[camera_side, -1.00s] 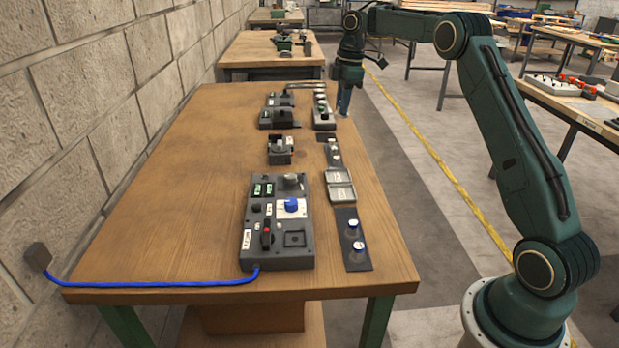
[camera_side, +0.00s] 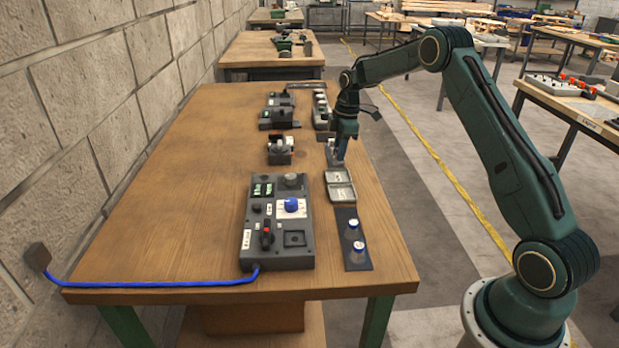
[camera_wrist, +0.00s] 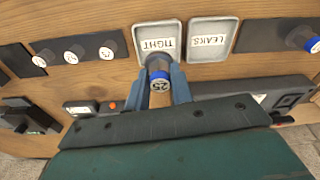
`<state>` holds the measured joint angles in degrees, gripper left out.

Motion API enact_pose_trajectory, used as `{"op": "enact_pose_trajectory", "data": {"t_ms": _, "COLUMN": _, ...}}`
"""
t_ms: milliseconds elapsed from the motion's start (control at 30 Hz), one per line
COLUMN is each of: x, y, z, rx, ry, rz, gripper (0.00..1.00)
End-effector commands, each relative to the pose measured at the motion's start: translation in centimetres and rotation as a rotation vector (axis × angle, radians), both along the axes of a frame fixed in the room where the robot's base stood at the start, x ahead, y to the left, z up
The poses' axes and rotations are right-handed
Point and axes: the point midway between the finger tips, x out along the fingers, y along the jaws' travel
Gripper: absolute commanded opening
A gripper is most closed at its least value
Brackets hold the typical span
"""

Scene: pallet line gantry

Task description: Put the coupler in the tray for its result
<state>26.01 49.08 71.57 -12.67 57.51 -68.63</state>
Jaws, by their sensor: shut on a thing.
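The coupler (camera_wrist: 159,80), a dark cylinder with a blue ring and the number 25, is pinched between the blue fingers of my gripper (camera_wrist: 163,92). In the wrist view it overlaps the near edge of the grey tray marked TIGHT (camera_wrist: 148,31); I cannot tell its height. The tray marked LEAKS (camera_wrist: 207,28) is just to the right. Both trays look empty. In the side view my gripper (camera_side: 340,155) is just behind the far tray (camera_side: 338,175), with the near tray (camera_side: 343,193) closer to the camera.
A dark mat (camera_wrist: 90,36) with several couplers lies left of the trays. Another dark mat (camera_side: 352,225) holds two blue-ringed couplers. A grey test box (camera_side: 275,225) with a blue knob stands beside the trays. The wooden table (camera_side: 180,200) is clear at left.

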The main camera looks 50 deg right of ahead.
Motion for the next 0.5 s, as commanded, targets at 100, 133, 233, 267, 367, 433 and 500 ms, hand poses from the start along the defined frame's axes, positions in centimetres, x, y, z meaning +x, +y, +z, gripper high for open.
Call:
{"op": "enact_pose_trajectory", "data": {"t_ms": 100, "x": 0.0, "y": 0.0, "z": -1.1, "rx": 0.000, "ry": 0.000, "rz": 0.000, "gripper": 0.00}}
{"op": "enact_pose_trajectory", "data": {"t_ms": 133, "x": 0.0, "y": 0.0, "z": -1.3, "rx": -0.001, "ry": -0.001, "rz": 0.000, "gripper": 0.00}}
{"op": "enact_pose_trajectory", "data": {"t_ms": 233, "x": 0.1, "y": 0.0, "z": -1.5, "rx": 0.000, "ry": -0.002, "rz": 0.000, "gripper": 0.00}}
{"op": "enact_pose_trajectory", "data": {"t_ms": 267, "x": 0.1, "y": 0.0, "z": -1.5, "rx": 0.000, "ry": -0.002, "rz": 0.000, "gripper": 0.00}}
{"op": "enact_pose_trajectory", "data": {"t_ms": 367, "x": 0.1, "y": 0.0, "z": -1.6, "rx": 0.000, "ry": -0.002, "rz": 0.000, "gripper": 0.00}}
{"op": "enact_pose_trajectory", "data": {"t_ms": 433, "x": 0.0, "y": 0.0, "z": -1.8, "rx": -0.001, "ry": -0.001, "rz": 0.000, "gripper": 0.00}}
{"op": "enact_pose_trajectory", "data": {"t_ms": 500, "x": 0.0, "y": 0.0, "z": -2.4, "rx": 0.000, "ry": 0.000, "rz": -0.001, "gripper": 0.00}}
